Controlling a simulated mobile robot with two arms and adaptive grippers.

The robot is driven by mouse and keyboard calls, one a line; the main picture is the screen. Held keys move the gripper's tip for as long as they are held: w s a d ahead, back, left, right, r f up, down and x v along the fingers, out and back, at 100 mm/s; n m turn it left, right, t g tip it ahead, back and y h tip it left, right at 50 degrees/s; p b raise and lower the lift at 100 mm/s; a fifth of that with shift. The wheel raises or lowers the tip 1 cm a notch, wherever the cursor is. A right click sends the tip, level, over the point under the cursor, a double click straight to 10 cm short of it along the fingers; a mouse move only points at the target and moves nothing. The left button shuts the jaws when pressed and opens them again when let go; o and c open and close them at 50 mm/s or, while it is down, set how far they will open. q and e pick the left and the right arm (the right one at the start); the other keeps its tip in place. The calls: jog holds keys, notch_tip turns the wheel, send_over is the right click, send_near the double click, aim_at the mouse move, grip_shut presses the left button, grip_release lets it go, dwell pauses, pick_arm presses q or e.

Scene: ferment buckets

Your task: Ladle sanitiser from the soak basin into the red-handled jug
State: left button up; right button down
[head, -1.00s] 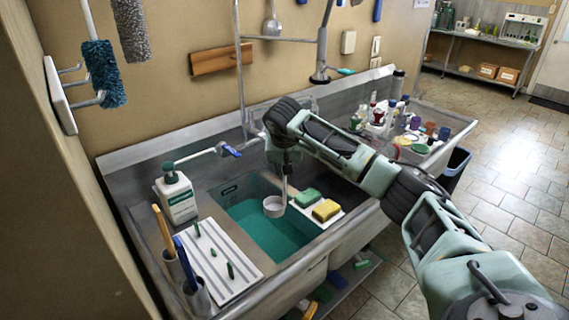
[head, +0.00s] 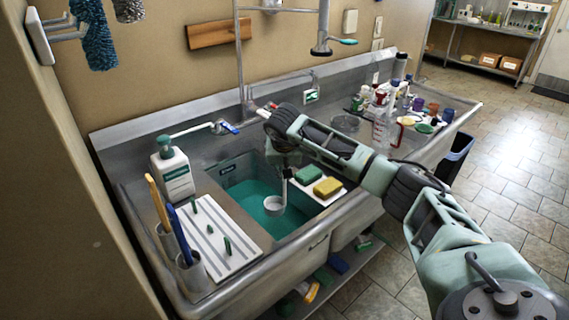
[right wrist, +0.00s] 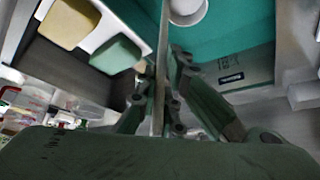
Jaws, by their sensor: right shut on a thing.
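The soak basin (head: 225,172) is a sink bowl holding teal liquid (head: 245,200). My right gripper (head: 287,160) is above the basin and shut on the ladle's thin upright handle (head: 284,188). The ladle's pale cup (head: 274,205) hangs below, over or at the teal liquid. I cannot tell whether it touches the surface. The right wrist view shows the handle (right wrist: 160,70) between the fingers and the cup (right wrist: 186,10) against teal. A clear jug with a red handle (head: 381,131) appears to stand among the items on the right drainboard. My left gripper is not in view.
A green sponge (head: 309,174) and a yellow sponge (head: 327,187) lie on a white board right of the basin. A striped mat (head: 205,235), a soap bottle (head: 174,172) and brush holders (head: 190,278) stand left. A faucet (head: 322,45) hangs behind.

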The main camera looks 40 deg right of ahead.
aim_at(284, 195)
jog(key=shift+f+b, duration=3.65)
jog(key=shift+f, duration=2.45)
jog(key=shift+r+p, duration=9.4)
jog(key=shift+r, duration=3.9)
jog(key=shift+f, duration=0.1)
